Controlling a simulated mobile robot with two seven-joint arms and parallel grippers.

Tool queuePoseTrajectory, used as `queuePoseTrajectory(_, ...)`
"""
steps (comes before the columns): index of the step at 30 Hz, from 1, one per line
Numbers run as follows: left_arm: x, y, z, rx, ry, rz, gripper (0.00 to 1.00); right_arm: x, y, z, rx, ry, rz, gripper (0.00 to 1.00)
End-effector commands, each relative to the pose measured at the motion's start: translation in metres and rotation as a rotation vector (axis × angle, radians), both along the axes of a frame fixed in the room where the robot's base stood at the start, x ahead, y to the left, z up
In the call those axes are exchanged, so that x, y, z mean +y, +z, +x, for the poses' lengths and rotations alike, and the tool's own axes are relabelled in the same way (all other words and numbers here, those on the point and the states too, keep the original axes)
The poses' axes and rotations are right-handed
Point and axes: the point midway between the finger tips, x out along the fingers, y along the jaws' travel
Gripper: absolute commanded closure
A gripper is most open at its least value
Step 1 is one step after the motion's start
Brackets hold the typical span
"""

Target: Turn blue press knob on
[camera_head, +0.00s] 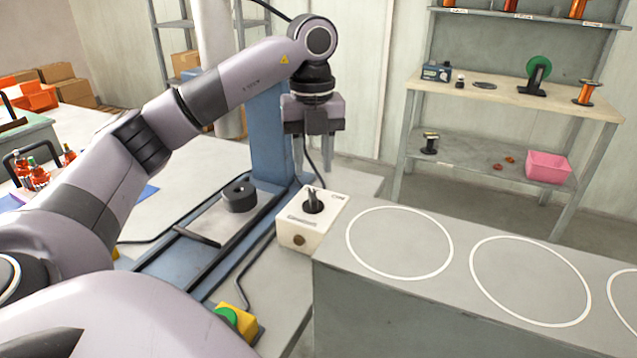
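A white control box (297,234) stands on the bench beside the blue press (267,140). A black knob (313,202) sits on its top face, with dark marks around it too small to read. My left gripper (313,172) hangs above and slightly behind the knob in the picture, fingers pointing down. Its two fingers are apart with nothing between them, so it is open. It seems clear of the knob; the exact gap is hard to tell. My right gripper is not in view.
A yellow box with a green button (238,322) lies at the front. A black round block (239,196) sits on the press plate. A grey bench with white circles (400,243) is to the right. A shelf (510,100) with spools and a pink bin (547,167) stands behind.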

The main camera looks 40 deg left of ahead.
Motion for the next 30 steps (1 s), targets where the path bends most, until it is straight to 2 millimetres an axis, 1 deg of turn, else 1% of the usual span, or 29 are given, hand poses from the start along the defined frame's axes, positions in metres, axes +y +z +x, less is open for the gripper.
queuePoseTrajectory(1,0.0,-0.012,-0.001,0.004,-0.001,-0.001,0.61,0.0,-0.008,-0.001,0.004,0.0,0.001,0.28)
queuePoseTrajectory(3,0.0,-0.023,-0.001,0.004,-0.001,-0.001,0.61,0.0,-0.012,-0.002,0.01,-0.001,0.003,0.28)
queuePoseTrajectory(10,0.0,-0.053,-0.001,0.002,-0.001,0.0,0.61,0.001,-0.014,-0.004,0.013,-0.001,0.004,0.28)
queuePoseTrajectory(15,0.0,-0.061,-0.001,0.0,-0.001,0.0,0.61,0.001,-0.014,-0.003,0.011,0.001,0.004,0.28)
queuePoseTrajectory(22,0.0,-0.062,0.0,-0.001,-0.002,-0.001,0.61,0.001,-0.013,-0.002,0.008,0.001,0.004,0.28)
queuePoseTrajectory(23,0.0,-0.062,0.0,-0.001,-0.002,-0.001,0.67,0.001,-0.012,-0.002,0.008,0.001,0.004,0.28)
queuePoseTrajectory(24,0.0,-0.062,0.0,-0.001,-0.001,-0.001,0.8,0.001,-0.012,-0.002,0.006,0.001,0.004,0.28)
queuePoseTrajectory(26,0.0,-0.062,0.0,-0.001,-0.001,-0.001,1.0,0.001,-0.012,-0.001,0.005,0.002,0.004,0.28)
queuePoseTrajectory(30,0.0,-0.062,0.0,0.001,-0.001,-0.001,1.0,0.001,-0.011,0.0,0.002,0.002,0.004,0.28)
